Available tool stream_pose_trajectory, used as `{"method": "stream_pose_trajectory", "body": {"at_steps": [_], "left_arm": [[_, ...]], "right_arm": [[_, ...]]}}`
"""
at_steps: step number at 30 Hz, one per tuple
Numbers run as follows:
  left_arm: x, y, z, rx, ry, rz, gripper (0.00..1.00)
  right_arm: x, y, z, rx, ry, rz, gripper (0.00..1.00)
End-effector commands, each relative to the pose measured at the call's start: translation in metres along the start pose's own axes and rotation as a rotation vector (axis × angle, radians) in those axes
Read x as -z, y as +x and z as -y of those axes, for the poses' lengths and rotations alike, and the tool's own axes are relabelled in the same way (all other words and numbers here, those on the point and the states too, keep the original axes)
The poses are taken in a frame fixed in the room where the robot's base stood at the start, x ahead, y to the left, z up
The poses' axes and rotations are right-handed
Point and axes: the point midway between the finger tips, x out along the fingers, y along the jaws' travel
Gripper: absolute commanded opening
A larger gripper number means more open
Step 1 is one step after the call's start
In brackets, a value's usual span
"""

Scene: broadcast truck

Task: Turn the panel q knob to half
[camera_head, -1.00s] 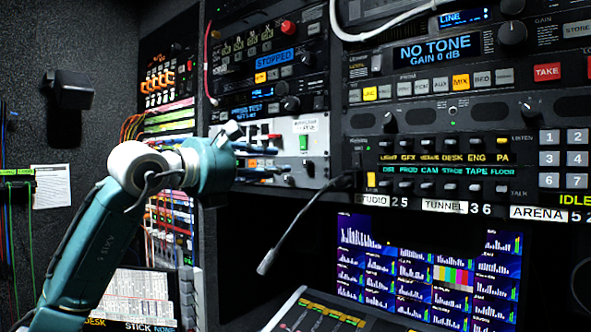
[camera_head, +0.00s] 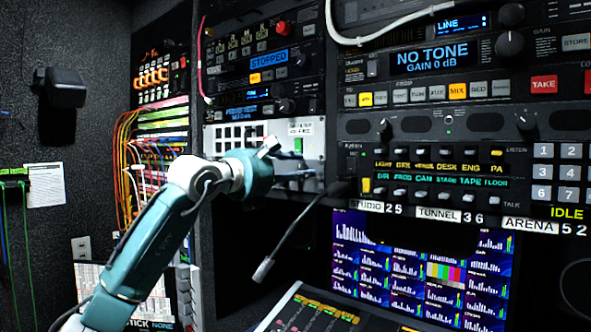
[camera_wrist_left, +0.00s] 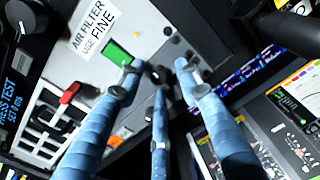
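The white panel (camera_head: 225,135) with the label AIR FILTER USE FINE is in the rack's middle left in the head view; it also fills the upper left of the left wrist view (camera_wrist_left: 92,72). A small dark round knob (camera_wrist_left: 155,72) shows on it between my fingertips, beside a green switch (camera_wrist_left: 117,53). I cannot read a letter q or the knob's setting. My left gripper (camera_wrist_left: 157,78) is open, its blue fingers spread and pointing at the panel; whether they touch it is unclear. In the head view the left gripper (camera_head: 292,158) partly hides the panel's lower part.
A gooseneck microphone (camera_head: 290,235) hangs right of my left gripper. A screen with bar graphs (camera_head: 425,265) and a mixing desk (camera_head: 310,315) lie below. Coloured cables (camera_head: 125,150) run at the left. A red switch (camera_wrist_left: 68,97) shows on the panel.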

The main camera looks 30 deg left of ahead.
Motion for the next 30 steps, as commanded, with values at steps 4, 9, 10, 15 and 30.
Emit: {"method": "stream_pose_trajectory", "body": {"at_steps": [4, 9, 10, 15, 30], "left_arm": [[-0.0001, -0.0003, -0.0001, 0.000, 0.000, 0.000, 0.03], [0.0008, -0.0002, 0.0003, 0.001, -0.005, -0.001, 0.00], [0.0012, -0.0001, 0.0005, 0.001, -0.015, -0.001, 0.00], [0.0010, -0.0001, -0.0001, -0.001, -0.064, -0.001, 0.00], [0.0003, -0.0005, -0.0003, -0.001, -0.062, 0.001, 0.35]], "right_arm": [[-0.0001, 0.0000, -0.0016, -0.002, -0.001, 0.000, 0.40], [-0.0001, 0.0006, -0.0017, -0.002, -0.001, 0.000, 0.40], [-0.0001, 0.0015, -0.0016, -0.002, 0.000, 0.000, 0.40], [-0.0002, 0.0030, -0.0015, -0.002, 0.000, 0.000, 0.40], [0.0005, 0.0030, 0.0003, 0.000, 0.001, -0.001, 0.40]]}}
